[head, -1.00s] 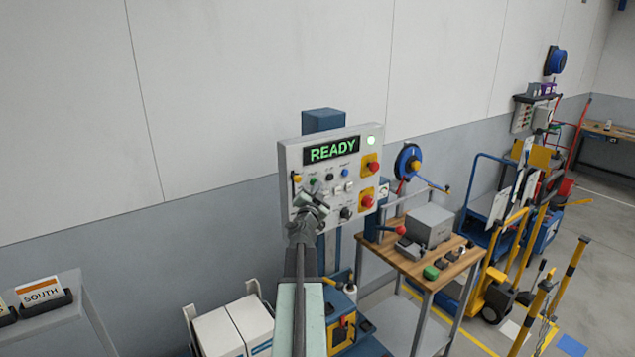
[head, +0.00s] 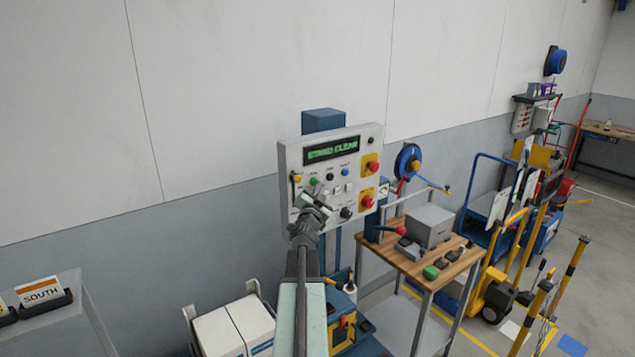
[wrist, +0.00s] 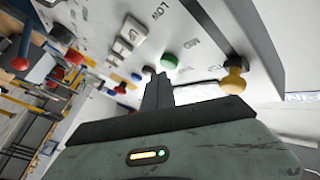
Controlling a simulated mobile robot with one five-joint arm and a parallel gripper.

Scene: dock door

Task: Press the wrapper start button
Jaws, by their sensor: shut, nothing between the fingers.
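The wrapper control panel (head: 361,148) is a light grey box on a blue post. Its display (head: 333,152) reads "STAND CLEAR" in green. Below it is a row of small controls, including a green button (head: 314,181), a black one (head: 329,177) and a blue one (head: 345,172). My gripper (head: 319,200) is shut and empty in front of the panel's lower left. In the wrist view its fingertips (wrist: 158,82) point at the panel just below the green button (wrist: 169,61); whether they touch it I cannot tell. The button labels are too small to read surely.
Two red mushroom buttons (head: 373,167) on yellow plates sit at the panel's right side. A yellow knob (wrist: 233,82) sticks out close to my fingers. A wooden-topped bench (head: 405,262) stands right of the panel. White boxes (head: 222,328) stand below left.

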